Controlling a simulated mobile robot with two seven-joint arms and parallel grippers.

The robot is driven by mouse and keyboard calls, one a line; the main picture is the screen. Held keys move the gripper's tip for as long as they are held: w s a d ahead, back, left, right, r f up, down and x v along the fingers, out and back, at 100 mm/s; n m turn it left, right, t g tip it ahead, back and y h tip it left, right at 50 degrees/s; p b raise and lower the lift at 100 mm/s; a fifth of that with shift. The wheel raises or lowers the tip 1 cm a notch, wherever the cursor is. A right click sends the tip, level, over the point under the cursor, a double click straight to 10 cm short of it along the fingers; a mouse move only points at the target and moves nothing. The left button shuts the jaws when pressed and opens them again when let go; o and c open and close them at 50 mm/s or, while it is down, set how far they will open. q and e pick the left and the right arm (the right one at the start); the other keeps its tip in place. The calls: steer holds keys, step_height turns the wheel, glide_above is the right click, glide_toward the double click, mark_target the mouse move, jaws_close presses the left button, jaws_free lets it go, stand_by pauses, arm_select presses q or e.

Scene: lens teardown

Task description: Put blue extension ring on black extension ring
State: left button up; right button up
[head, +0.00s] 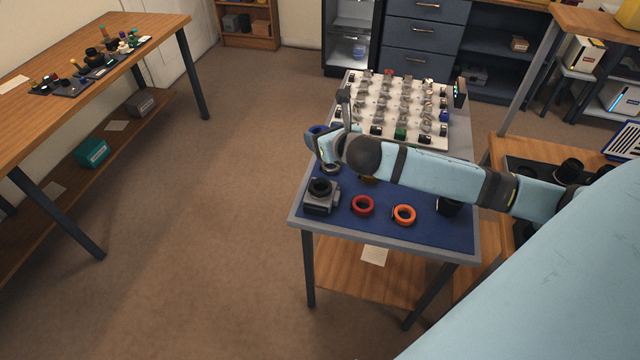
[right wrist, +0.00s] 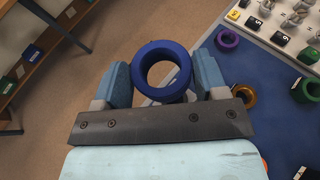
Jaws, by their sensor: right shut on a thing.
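My right gripper (right wrist: 162,72) is shut on the blue extension ring (right wrist: 162,96); the ring sits between the two pale blue fingers with its hole facing the wrist camera. In the head view the right gripper (head: 322,141) is at the left edge of the blue-matted table, with a bit of blue at its tip. A black ring-shaped part (head: 320,187) sits on top of a grey camera body (head: 317,204) below the gripper. Another dark round part (head: 449,206) stands at the mat's right; I cannot tell which is the black extension ring. My left gripper is not in view.
A red ring (head: 363,206) and an orange ring (head: 404,215) lie on the mat (head: 347,232). Purple (right wrist: 227,40), gold (right wrist: 243,94) and green (right wrist: 306,90) rings show in the wrist view. A white board (head: 405,92) of small parts lies behind my arm.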

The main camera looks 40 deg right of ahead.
mark_target(323, 189)
step_height(323, 189, down, 16)
steer(key=shift+r+b, duration=0.1)
steer(key=shift+b, duration=0.45)
steer(key=o, duration=1)
steer(key=shift+f, duration=0.2)
steer(key=shift+c, duration=0.2)
